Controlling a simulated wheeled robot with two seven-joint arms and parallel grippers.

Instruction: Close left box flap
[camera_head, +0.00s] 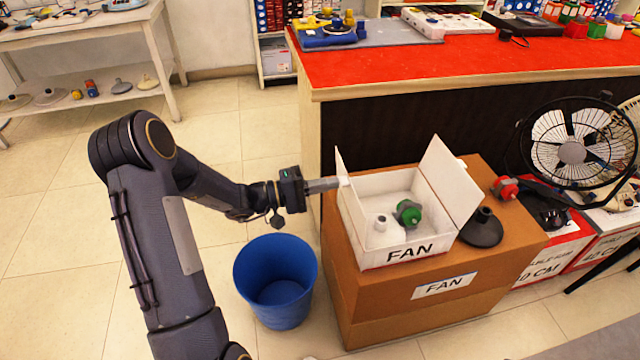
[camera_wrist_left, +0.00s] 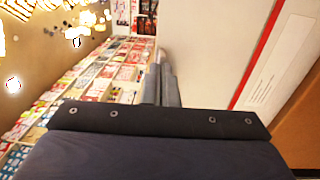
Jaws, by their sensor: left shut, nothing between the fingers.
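A white box (camera_head: 380,257) marked FAN stands open on a large brown carton. Its left flap (camera_head: 347,172) stands up, nearly upright, at the left side. Its right flap (camera_head: 451,182) also stands up and leans outward. My left gripper (camera_head: 341,182) is shut and empty, with its fingertips at the outer side of the left flap. I cannot tell whether they touch it. In the left wrist view the closed fingers (camera_wrist_left: 161,84) point ahead, with a white panel with a red stripe (camera_wrist_left: 275,60) to their right. My right gripper is not in view.
Inside the box lie a green part (camera_head: 408,213) and a white part (camera_head: 380,223). A blue bin (camera_head: 275,285) stands on the floor below my left forearm. A red-topped counter (camera_head: 430,67) is behind.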

